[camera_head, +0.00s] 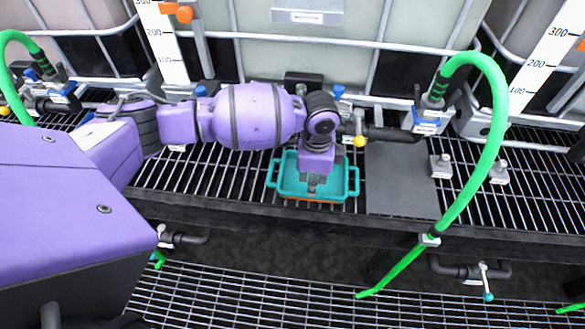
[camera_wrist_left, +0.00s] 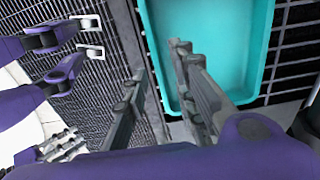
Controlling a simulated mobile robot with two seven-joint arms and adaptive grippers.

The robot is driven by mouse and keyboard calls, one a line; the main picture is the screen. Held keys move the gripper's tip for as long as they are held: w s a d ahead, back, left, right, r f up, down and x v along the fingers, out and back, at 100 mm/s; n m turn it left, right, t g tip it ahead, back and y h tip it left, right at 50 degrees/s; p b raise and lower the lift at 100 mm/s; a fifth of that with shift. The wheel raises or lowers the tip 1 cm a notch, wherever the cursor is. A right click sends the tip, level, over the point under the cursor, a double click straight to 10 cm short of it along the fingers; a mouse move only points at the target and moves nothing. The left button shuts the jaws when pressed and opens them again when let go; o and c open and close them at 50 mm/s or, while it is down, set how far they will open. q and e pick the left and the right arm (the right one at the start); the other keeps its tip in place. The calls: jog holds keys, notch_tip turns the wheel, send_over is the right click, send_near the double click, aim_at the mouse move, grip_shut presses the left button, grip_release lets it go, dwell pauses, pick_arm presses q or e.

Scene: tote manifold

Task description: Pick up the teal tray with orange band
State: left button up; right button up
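The teal tray (camera_head: 347,172) sits on the grated shelf, with a handle at each end. A thin orange strip shows below its front edge in the head view. My left gripper (camera_head: 313,185) points down over the front part of the tray. In the left wrist view, the left gripper (camera_wrist_left: 162,95) is open, its two dark fingers apart. One finger overlaps the tray's interior and the other is outside its near long wall. The tray (camera_wrist_left: 235,45) looks empty where it shows. Whether the fingers touch the wall cannot be told. My right gripper is not seen.
A grey flat plate (camera_head: 402,185) lies on the grating right of the tray. A green hose (camera_head: 494,130) arches down at the right from a valve. A valve with a dark pipe (camera_head: 392,134) is behind the tray. Large caged containers (camera_head: 400,25) stand at the back.

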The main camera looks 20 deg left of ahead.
pick_arm(q)
notch_tip(320, 180, down, 6)
jog(key=shift+r, duration=0.1)
jog(key=shift+d, duration=0.1)
grip_shut()
